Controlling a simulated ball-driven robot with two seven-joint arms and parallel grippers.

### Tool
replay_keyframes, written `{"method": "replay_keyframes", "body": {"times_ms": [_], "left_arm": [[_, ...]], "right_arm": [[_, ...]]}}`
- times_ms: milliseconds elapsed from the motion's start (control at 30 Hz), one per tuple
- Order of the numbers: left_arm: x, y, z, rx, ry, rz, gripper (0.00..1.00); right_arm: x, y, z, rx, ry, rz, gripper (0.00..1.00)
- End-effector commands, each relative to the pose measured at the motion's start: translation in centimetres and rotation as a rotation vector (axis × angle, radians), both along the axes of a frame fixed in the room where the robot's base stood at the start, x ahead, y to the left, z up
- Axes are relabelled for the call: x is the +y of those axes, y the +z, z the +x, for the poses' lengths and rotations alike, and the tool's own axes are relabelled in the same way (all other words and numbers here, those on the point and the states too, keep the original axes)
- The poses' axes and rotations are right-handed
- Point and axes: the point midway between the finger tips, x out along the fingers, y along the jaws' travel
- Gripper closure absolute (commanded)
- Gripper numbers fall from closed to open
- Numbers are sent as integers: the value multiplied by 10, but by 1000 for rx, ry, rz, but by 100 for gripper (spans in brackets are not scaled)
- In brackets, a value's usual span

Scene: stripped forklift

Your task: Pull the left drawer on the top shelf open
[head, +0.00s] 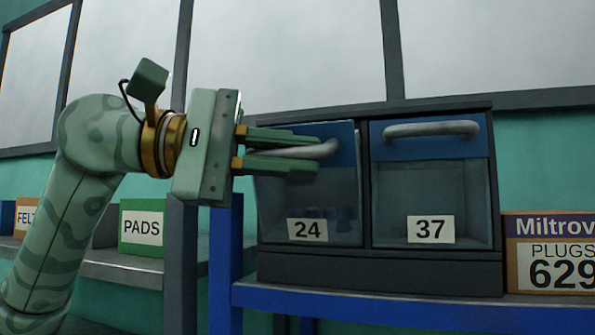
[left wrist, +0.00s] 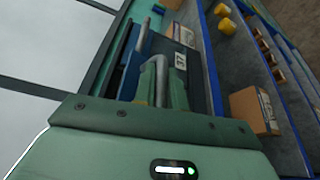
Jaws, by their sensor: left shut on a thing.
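A dark two-drawer cabinet stands on the blue-edged shelf in the head view. Its left drawer (head: 340,190) has a clear front, a blue top band and a label reading 24. My left gripper (head: 318,153) comes in from the left and its green fingers are shut on the left drawer's grey bar handle (head: 325,149). The fingers cover part of the handle and band. The handle (left wrist: 160,72) also shows between the fingers in the left wrist view. My right gripper is not in view.
The right drawer (head: 430,185), labelled 37, is closed beside it with its own bar handle (head: 431,130). A Miltrov plugs box (head: 530,228) stands right of the cabinet. A green PADS box (head: 141,205) is on a lower shelf at left. A blue post (head: 226,262) stands below my gripper.

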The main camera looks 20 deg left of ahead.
Motion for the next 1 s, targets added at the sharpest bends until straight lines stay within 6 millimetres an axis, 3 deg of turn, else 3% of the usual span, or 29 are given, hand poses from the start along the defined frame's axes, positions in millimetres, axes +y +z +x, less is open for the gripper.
{"method": "replay_keyframes", "body": {"times_ms": [100,400,1000], "left_arm": [[0,-15,-9,-93,0,-1,100],[1,-32,-24,-282,0,-10,100],[1,-38,-31,-379,0,-13,100]], "right_arm": [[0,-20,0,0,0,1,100],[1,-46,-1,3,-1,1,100],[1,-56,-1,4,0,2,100]]}}
